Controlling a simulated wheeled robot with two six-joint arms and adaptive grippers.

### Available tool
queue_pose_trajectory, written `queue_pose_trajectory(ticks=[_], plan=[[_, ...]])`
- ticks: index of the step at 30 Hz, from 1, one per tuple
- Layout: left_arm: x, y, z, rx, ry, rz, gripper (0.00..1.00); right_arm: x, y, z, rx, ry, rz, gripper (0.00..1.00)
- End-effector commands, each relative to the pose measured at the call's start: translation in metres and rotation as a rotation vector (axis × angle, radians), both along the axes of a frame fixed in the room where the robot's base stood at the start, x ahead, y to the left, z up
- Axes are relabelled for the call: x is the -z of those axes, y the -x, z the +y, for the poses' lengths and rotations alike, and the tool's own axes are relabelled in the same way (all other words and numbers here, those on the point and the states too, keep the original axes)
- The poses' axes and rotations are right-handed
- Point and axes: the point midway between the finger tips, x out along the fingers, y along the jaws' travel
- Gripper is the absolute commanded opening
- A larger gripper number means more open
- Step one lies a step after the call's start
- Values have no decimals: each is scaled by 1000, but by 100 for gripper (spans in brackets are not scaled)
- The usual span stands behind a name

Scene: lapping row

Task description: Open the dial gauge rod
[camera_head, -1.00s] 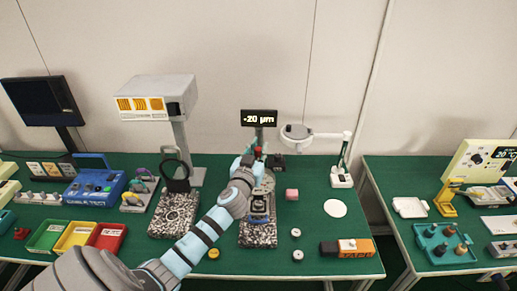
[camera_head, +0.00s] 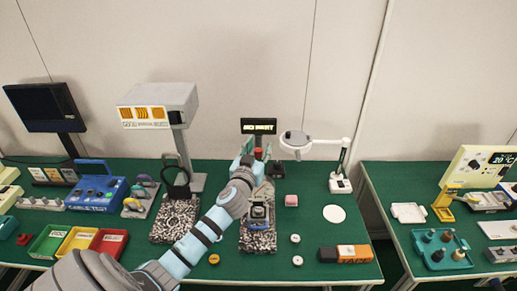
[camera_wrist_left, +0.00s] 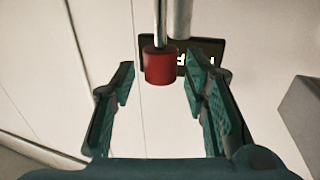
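The dial gauge stand has a speckled granite base (camera_head: 257,240) and a black display (camera_head: 258,127) with lit text, which seems to read "NO PART". A red cylindrical knob (camera_wrist_left: 159,66) sits at the end of a shiny metal rod (camera_wrist_left: 161,22) in the left wrist view. The knob also shows small in the head view (camera_head: 258,153). My left gripper (camera_wrist_left: 160,88) is open, with its two fingers on either side of the knob and a visible gap on both sides. In the head view the gripper (camera_head: 250,162) partly hides the gauge. My right gripper is not in view.
Another granite stand (camera_head: 160,229) is left, beside coloured bins (camera_head: 75,241). An orange-black box (camera_head: 346,253) lies at the front right. A gap separates the right table.

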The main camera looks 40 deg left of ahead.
Motion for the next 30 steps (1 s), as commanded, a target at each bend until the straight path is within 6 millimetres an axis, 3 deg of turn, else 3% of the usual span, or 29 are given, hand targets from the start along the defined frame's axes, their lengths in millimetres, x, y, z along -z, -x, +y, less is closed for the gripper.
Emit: queue_pose_trajectory(ticks=[4, 7, 15, 19, 30], plan=[[1, 3, -1, 0, 0, 1, 41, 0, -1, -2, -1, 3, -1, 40], [2, 16, -6, 1, 0, 3, 41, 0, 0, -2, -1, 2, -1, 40], [1, 83, -35, 2, 0, 2, 41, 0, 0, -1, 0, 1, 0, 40], [1, 105, -43, 1, 1, 2, 41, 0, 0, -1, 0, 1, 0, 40], [0, 112, -46, 0, 0, 0, 41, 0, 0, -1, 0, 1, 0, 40]])
